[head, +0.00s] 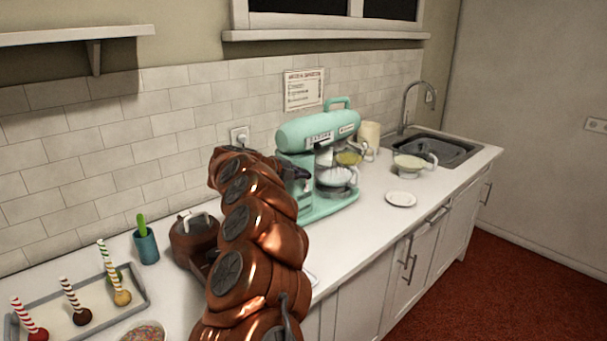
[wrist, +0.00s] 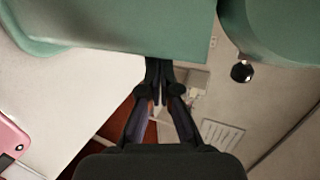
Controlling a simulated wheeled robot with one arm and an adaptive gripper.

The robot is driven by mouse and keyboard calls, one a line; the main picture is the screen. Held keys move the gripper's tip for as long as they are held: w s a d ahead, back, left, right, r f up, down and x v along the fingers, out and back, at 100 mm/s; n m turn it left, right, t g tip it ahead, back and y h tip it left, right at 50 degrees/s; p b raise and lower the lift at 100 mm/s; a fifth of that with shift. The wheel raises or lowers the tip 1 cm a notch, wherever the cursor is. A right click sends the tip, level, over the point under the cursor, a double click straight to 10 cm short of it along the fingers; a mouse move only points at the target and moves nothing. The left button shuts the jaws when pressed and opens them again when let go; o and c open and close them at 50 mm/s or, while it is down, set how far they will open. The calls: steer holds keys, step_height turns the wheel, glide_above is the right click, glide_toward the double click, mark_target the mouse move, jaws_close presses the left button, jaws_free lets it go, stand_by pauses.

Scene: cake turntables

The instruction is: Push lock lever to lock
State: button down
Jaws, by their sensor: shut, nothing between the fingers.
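The mint-green stand mixer (head: 318,135) stands on the counter against the tiled wall, with a whisk and bowl under its head. My gripper (head: 305,174) is beside the mixer's near side, partly hidden by my copper arm. In the wrist view my gripper (wrist: 158,64) is shut and empty, with its fingertips at the edge of the mixer's green body (wrist: 140,28). I cannot tell whether they touch it. A black round knob (wrist: 242,72) on the mixer, possibly the lock lever, is to the right of the fingertips and apart from them. No lever is clearly distinguishable in the head view.
A white plate (head: 401,199) and a bowl (head: 413,164) are on the counter right of the mixer, before the sink (head: 437,148).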

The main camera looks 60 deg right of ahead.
steer(key=shift+r, duration=0.15)
steer(key=shift+r+p, duration=0.65)
steer(key=w+a+r+b, duration=0.2)
steer(key=w+a+b, duration=0.1)
steer(key=a, duration=1)
steer(key=shift+a+b, duration=0.2)
steer(key=shift+b, duration=0.6)
steer(key=shift+w+r, duration=0.1)
steer(key=shift+w, duration=0.05)
